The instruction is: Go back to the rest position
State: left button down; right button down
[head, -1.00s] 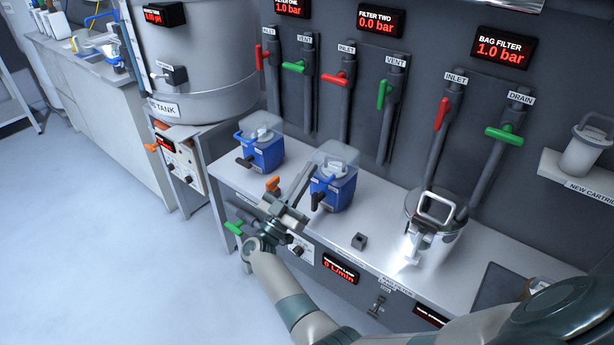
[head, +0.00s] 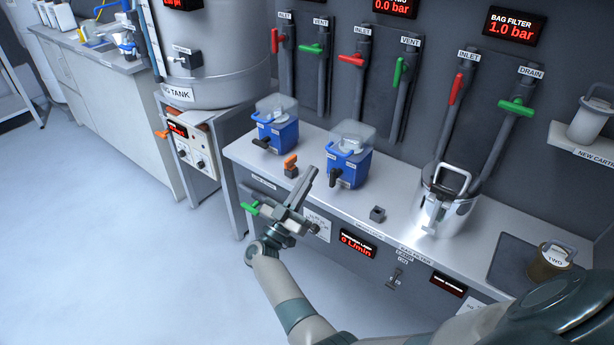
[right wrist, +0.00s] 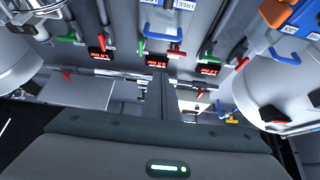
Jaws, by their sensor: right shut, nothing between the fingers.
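My right gripper (head: 305,186) is in the head view, low in front of the bench's front edge, with its fingers pointing up and away. Its fingers are together with nothing between them. In the right wrist view the shut fingers (right wrist: 160,98) stand in the middle, and the scene appears upside down behind them. My right arm comes in from the bottom of the head view. My left gripper is not in view.
A brown cartridge marked TWO (head: 552,260) stands at right. The floor (head: 110,240) at left is clear.

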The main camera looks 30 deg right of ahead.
jog(key=shift+a+f, duration=0.1)
jog(key=shift+f, duration=0.1)
dwell(0.5)
jog(key=s+a+f+n+t+y, duration=0.25)
jog(key=a+f+n+y, duration=0.35)
jog(key=f, duration=0.4)
jog(key=s+a+f+n+t+y, duration=0.1)
jog(key=a+f+n+t+y, duration=0.25)
jog(key=f+y, duration=0.5)
jog(key=s+a+f+n+t+y, duration=0.2)
jog(key=a+f+n+y, duration=0.4)
jog(key=f, duration=0.4)
jog(key=s+a+f+g+y, duration=0.1)
jog(key=s+f+g, duration=0.4)
jog(key=s+f, duration=0.7)
jog(key=s+a+f+g+y, duration=0.1)
jog(key=s+f+g, duration=0.5)
jog(key=s+f, duration=0.6)
jog(key=s+y, duration=0.1)
jog(key=s, duration=0.6)
jog(key=shift+s+f, duration=0.4)
jog(key=shift+a+y, duration=0.1)
jog(key=shift+y, duration=0.15)
